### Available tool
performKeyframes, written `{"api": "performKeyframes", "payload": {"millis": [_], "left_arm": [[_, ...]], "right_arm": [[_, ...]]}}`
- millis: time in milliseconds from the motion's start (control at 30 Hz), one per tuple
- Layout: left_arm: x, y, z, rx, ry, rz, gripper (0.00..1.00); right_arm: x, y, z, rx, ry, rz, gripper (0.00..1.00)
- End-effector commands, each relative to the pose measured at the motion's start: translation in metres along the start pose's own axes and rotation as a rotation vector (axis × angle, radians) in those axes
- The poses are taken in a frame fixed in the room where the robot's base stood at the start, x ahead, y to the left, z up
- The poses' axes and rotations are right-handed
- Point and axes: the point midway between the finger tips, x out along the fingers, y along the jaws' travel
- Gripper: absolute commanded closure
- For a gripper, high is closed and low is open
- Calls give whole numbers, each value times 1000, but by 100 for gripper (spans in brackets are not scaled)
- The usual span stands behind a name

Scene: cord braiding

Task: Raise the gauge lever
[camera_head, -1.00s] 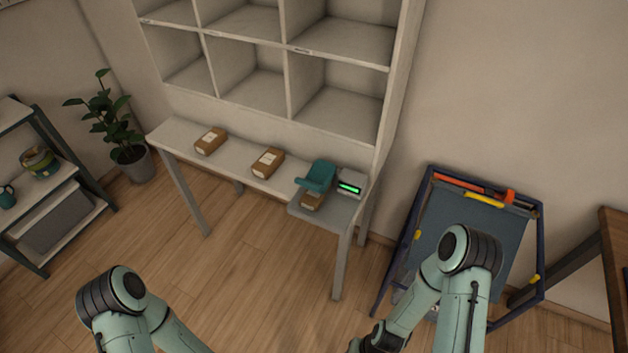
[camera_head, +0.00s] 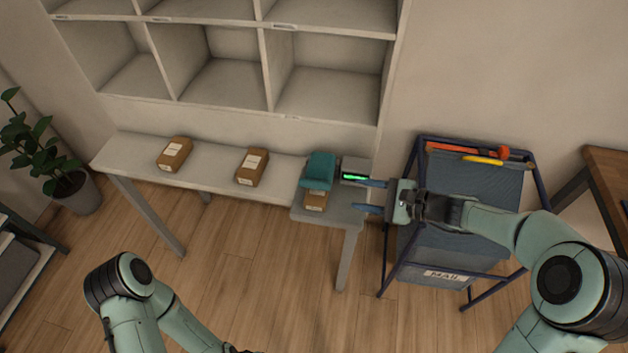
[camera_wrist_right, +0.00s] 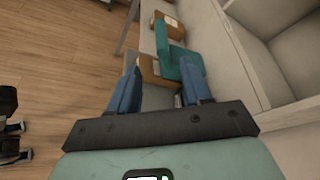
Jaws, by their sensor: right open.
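The teal gauge lever (camera_head: 320,170) is at the right end of the white bench, over a brown parcel (camera_head: 316,202). A grey gauge box with a lit green display (camera_head: 355,176) stands just right of it. My right gripper (camera_head: 368,196) is open and empty, its blue fingers pointing left toward the lever, apart from it. In the right wrist view the lever (camera_wrist_right: 186,66) and the parcel (camera_wrist_right: 149,70) show beyond the open fingers (camera_wrist_right: 160,86).
Two more brown parcels (camera_head: 174,154) (camera_head: 252,167) lie along the bench (camera_head: 212,176). White cubbyholes (camera_head: 268,70) rise behind it. A blue-framed mail cart (camera_head: 455,262) stands on the right, under my right arm. The floor in front of the bench is open.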

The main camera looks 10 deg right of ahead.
Motion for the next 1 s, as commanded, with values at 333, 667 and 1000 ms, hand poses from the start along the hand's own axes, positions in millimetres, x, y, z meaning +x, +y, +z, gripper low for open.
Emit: {"api": "performKeyframes", "payload": {"millis": [333,667,1000], "left_arm": [[-3,1,0,1,0,1,100],[-8,3,-1,1,3,1,100],[-9,4,-1,2,4,1,100]], "right_arm": [[47,-2,3,0,-11,-4,52],[112,-3,4,0,-8,-4,52],[133,-3,2,-1,-5,-6,52]]}}
